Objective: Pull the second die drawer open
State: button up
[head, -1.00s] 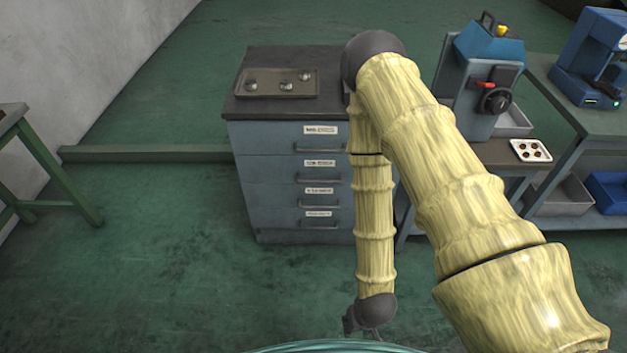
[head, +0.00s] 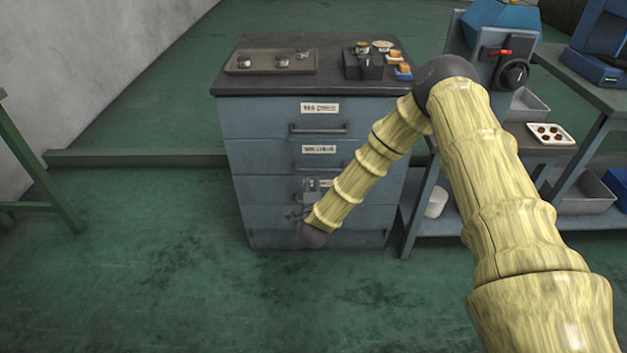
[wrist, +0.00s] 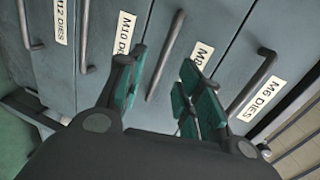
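A blue-grey drawer cabinet (head: 240,150) stands ahead with its drawers closed. The second drawer from the top carries a white label (head: 319,149) and a dark bar handle (head: 312,168). In the wrist view its handle (wrist: 160,72) shows beside the M8 label (wrist: 201,55), which a finger partly hides. My gripper (head: 304,198) is low in front of the cabinet, over the third drawer in the head view. In the wrist view my gripper (wrist: 163,90) is open, green-padded fingers apart, and the second handle lies in the gap between them. I cannot tell how far ahead the handle is; nothing is held.
The M6 handle (wrist: 252,84) is to the right in the wrist view, the M10 handle (wrist: 85,36) to the left. A tray (head: 270,62) and a dark block (head: 363,66) are on the cabinet top.

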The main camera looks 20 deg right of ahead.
aim_at(313, 171)
jog(key=shift+m, duration=0.3)
jog(key=x, duration=0.7)
jog(key=r+x, duration=0.1)
jog(key=x, duration=0.3)
jog(key=shift+w+d+f, duration=0.15)
jog(key=shift+w+d, duration=0.2)
jog(key=shift+d, duration=0.05)
grip_shut()
